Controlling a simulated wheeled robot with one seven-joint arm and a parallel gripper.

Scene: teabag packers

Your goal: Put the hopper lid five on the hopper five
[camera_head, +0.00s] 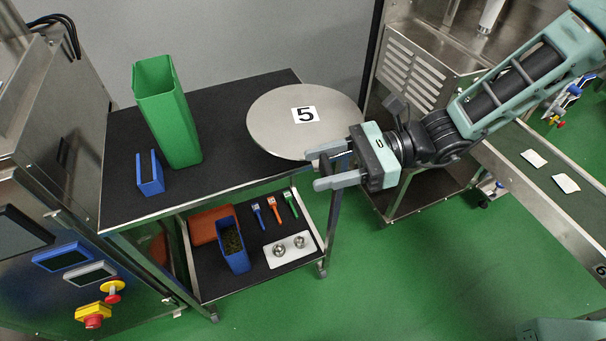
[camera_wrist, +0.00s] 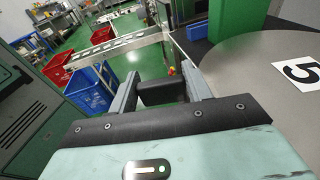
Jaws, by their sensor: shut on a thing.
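The hopper lid five (camera_head: 270,130) is a flat, round, grey metal disc with a white label bearing a black 5. It is at the right end of the black-topped cart and reaches past its edge; I cannot tell if it touches the top. Its grey surface and label fill the right of the wrist view (camera_wrist: 245,68). My gripper (camera_head: 322,168) is at the lid's near right rim, shut on the lid. A dark piece shows between the fingers in the wrist view (camera_wrist: 160,93). I cannot make out hopper five in either view.
The cart top (camera_head: 225,167) carries a tall green container (camera_head: 170,115) and a small blue holder (camera_head: 150,178). Its lower shelf holds a blue bin (camera_head: 233,250), brushes and a white tray (camera_head: 289,250). A conveyor (camera_head: 545,165) is at right. Green floor is clear in front.

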